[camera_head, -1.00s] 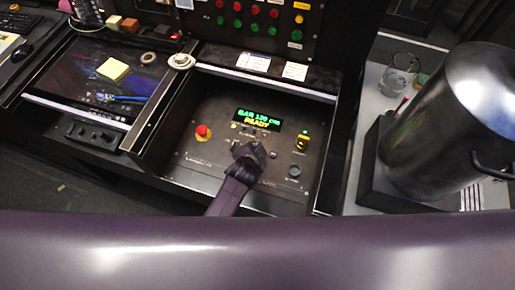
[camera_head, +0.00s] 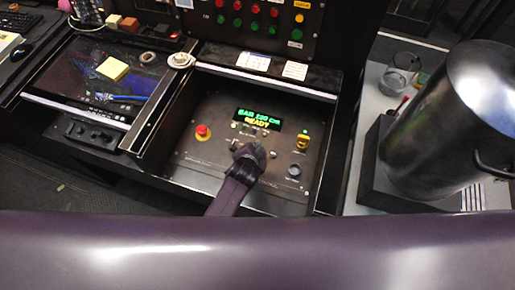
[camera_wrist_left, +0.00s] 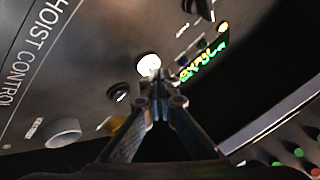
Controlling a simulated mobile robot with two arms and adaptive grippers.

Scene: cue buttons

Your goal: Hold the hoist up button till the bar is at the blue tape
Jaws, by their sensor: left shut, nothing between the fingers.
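The hoist control panel (camera_head: 215,165) lies sunk in the desk and also fills much of the left wrist view (camera_wrist_left: 75,85), lettered "HOIST CONTROL". Its lit display (camera_head: 258,119) shows a bar reading in cm, digits blurred, and "READY". My left gripper (camera_head: 250,152) is over the panel's middle, below the display. In the left wrist view its fingers (camera_wrist_left: 156,82) are shut and empty. A bright white round button (camera_wrist_left: 149,65) is just beyond the fingertips; I cannot tell whether they touch. Its label is unreadable. The bar and blue tape are not visible. My right gripper is not in view.
A large metal urn (camera_head: 440,125) stands at right. Coloured buttons (camera_head: 255,27) line the upright panel behind.

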